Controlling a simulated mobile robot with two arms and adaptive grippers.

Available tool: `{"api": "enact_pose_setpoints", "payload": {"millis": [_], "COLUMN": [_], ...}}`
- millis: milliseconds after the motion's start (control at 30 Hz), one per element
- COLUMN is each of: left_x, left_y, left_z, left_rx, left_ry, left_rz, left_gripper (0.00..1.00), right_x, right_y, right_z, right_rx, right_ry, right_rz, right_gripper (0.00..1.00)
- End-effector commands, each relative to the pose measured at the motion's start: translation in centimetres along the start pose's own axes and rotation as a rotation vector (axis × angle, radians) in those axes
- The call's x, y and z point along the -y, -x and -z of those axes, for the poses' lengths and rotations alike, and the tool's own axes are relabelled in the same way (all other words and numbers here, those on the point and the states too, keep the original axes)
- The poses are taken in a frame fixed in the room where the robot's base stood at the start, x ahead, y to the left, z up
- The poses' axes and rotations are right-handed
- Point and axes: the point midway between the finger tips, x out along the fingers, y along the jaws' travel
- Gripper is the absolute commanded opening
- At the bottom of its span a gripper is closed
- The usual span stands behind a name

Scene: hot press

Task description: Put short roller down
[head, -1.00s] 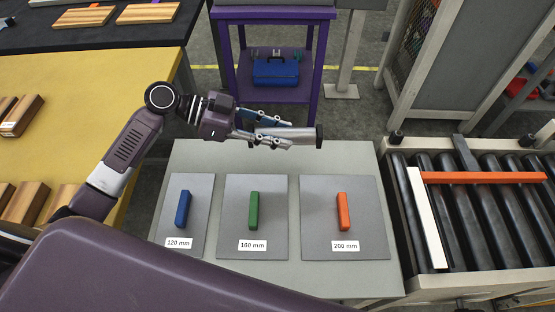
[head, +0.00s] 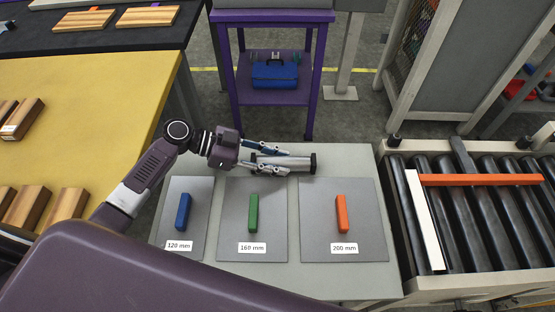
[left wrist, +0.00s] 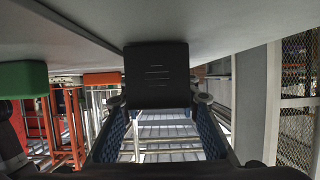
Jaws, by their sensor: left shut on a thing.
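The short roller (head: 284,163), a silver cylinder with black ends, lies level along the far edge of the grey-green table (head: 345,160). My left gripper (head: 270,167) is shut on it from the left, fingers on both sides. In the left wrist view a black end of the roller (left wrist: 157,75) shows between the fingers, close to the table surface. I cannot tell whether it touches the table. My right gripper is not in view.
Three grey plates labelled 120 mm (head: 168,220), 160 mm (head: 233,215) and 200 mm (head: 320,215) bear blue, green and orange blocks. A roller conveyor (head: 480,220) stands at right, a yellow table (head: 90,100) at left and a purple stand (head: 322,75) behind.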

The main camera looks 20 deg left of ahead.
Motion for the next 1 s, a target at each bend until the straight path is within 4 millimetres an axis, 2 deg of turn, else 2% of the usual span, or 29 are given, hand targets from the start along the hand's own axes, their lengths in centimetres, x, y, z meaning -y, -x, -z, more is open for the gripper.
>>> {"api": "enact_pose_setpoints", "payload": {"millis": [100, 133, 267, 667, 767, 1000], "left_x": [0.1, 0.0, 0.0, 0.1, 0.1, 0.1], "left_y": [-0.1, -0.1, -0.1, 0.3, 1.9, 7.2], "left_z": [-0.2, -0.2, -0.2, 0.1, -0.3, -0.3], "left_rx": [-0.002, 0.0, 0.0, 0.001, 0.003, 0.004], "left_ry": [-0.002, -0.001, 0.0, 0.0, -0.001, -0.002], "left_rz": [0.001, 0.0, 0.0, 0.001, 0.002, 0.003], "left_gripper": [0.0, 0.33, 0.47, 0.47, 0.47, 0.47], "right_x": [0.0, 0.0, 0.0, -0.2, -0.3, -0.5], "right_y": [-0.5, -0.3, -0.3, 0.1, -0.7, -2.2], "right_z": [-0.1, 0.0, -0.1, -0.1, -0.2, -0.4], "right_rx": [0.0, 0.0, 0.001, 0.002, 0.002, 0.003], "right_ry": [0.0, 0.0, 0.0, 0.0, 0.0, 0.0], "right_rz": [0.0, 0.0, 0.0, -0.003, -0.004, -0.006], "right_gripper": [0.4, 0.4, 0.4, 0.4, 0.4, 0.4]}}
